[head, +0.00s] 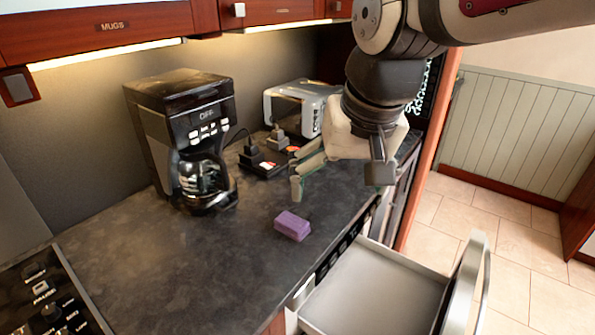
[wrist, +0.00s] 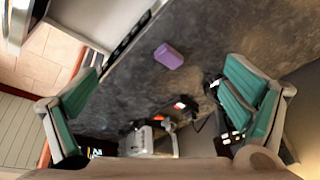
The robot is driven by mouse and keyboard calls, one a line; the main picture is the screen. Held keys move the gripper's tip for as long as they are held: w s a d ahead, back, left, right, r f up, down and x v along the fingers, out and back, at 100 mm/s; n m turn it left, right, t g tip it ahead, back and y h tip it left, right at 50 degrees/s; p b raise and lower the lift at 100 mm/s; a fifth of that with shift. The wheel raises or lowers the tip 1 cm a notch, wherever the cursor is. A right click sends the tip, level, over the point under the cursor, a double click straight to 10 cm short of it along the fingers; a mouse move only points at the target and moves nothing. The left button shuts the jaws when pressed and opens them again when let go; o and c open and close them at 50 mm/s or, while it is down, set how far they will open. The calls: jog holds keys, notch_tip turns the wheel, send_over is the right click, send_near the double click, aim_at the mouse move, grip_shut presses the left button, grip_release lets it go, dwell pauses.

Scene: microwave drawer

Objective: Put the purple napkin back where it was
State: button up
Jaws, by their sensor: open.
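The purple napkin (head: 292,225) is a small folded block lying on the dark countertop, near its front edge. In the wrist view the napkin (wrist: 168,56) lies on the counter beyond the fingers, apart from them. My gripper (head: 335,178) is open and empty above the counter, behind and to the right of the napkin in the head view. Its teal-padded fingers are spread wide in the wrist view (wrist: 165,108). An open, empty drawer (head: 375,295) sticks out below the counter at the front right.
A black coffee maker (head: 180,135) with a glass pot stands at the back left. A silver toaster (head: 298,108) stands behind my gripper, with dark plug-like items (head: 262,162) near it. A stovetop (head: 45,295) is at the lower left. The counter around the napkin is clear.

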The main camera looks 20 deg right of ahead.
jog(key=s+f+n+t, duration=0.1)
jog(key=s+n, duration=0.2)
jog(key=s, duration=0.5)
jog(key=shift+d, duration=0.1)
